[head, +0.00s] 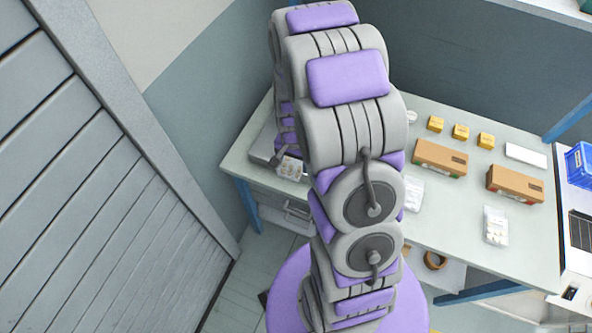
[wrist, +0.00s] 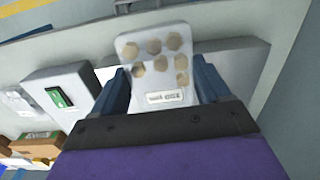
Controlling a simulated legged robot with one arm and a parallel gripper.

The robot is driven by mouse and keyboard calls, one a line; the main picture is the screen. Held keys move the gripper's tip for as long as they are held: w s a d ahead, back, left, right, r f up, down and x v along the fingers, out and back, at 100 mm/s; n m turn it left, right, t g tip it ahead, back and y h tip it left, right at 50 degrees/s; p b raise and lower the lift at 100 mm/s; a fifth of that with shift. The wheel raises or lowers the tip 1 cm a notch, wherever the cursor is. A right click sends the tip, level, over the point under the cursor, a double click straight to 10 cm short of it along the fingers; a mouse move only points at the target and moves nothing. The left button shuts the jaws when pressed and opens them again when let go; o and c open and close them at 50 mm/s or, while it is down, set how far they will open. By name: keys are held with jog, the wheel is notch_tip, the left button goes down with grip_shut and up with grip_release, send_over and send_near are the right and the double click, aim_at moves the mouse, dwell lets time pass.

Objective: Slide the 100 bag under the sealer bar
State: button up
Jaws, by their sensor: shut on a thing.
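My gripper (wrist: 161,88) is shut on a clear bag (wrist: 154,76), its two dark blue fingers on either side. The bag holds several brown hexagonal pieces and a white label near its lower edge; the label is too small to read surely. The bag lies over a pale grey flat machine (wrist: 237,68), which I take to be the sealer; I cannot tell whether any of the bag is under a bar. In the head view the bag (head: 289,168) shows at the bench's left end beside the grey machine (head: 264,148). My arm hides much of that machine and my gripper there.
A grey box with a green display (wrist: 60,97) stands left of the bag in the wrist view. On the bench (head: 455,235) are brown cartons (head: 440,157), small yellow boxes (head: 460,132) and another clear bag (head: 495,226). A blue crate (head: 580,165) is far right.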

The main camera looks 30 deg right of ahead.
jog(key=w+d, duration=0.2)
jog(key=w, duration=0.1)
jog(key=w+d+f, duration=0.1)
jog(key=w+d, duration=0.2)
jog(key=w+d+p, duration=0.1)
jog(key=w+d, duration=0.1)
jog(key=w, duration=0.1)
jog(key=shift+w+d+f, duration=0.2)
jog(key=shift+w+f, duration=0.1)
jog(key=shift+w, duration=0.05)
jog(key=shift+w+d+f, duration=0.2)
jog(key=shift+f, duration=0.45)
jog(key=shift+w+d+f, duration=0.15)
jog(key=shift+d+f, duration=0.05)
jog(key=shift+f, duration=0.45)
jog(key=shift+w+d, duration=1.15)
jog(key=shift+d, duration=0.3)
jog(key=shift+w+d, duration=1.1)
jog(key=shift+d, duration=0.35)
jog(key=shift+f+p, duration=0.15)
jog(key=shift+p, duration=0.15)
jog(key=o, duration=1.2)
jog(key=shift+c, duration=0.2)
